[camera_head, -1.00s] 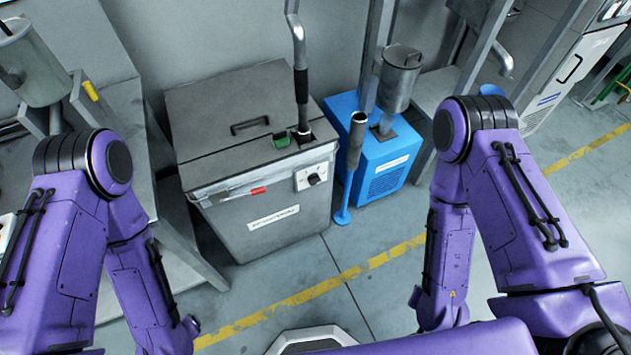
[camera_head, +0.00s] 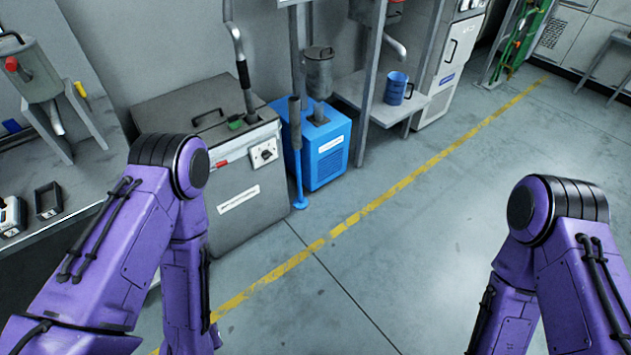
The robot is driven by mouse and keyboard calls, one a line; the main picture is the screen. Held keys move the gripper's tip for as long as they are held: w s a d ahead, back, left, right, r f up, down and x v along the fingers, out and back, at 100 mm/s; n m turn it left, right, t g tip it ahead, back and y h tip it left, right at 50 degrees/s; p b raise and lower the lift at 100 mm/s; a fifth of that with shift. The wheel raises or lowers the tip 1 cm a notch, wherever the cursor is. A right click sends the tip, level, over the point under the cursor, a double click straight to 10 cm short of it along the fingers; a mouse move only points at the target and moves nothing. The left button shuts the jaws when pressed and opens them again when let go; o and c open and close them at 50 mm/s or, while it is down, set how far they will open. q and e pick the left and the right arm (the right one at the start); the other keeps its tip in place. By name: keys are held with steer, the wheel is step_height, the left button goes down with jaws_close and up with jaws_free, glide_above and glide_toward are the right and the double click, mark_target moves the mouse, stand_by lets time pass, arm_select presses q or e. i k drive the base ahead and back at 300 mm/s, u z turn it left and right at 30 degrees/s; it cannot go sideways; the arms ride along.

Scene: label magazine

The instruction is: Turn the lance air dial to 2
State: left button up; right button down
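A dark rotary dial on a white plate (camera_head: 264,153) sits on the upper front right of a grey metal cabinet (camera_head: 240,213). Its markings are too small to read. A bent metal pipe with a black grip (camera_head: 243,75) stands at the cabinet's top right, beside a small green part (camera_head: 236,123). I cannot tell whether this dial is the lance air dial. My two purple arms show at the left and right of the view, with their forearms pointing down. Both grippers are out of view.
A blue box (camera_head: 328,155) stands right of the cabinet, with a blue-footed pole (camera_head: 298,170) before it. A grey bench (camera_head: 85,180) is at left. A shelf (camera_head: 425,105) holds a blue mug (camera_head: 396,88). The floor along the yellow line (camera_head: 400,187) is clear.

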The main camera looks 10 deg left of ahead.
mark_target(266, 154)
steer(key=z, duration=0.75)
steer(key=i, duration=1.25)
steer(key=u, duration=1.1)
steer(key=i, duration=0.6)
steer(key=u, duration=0.7)
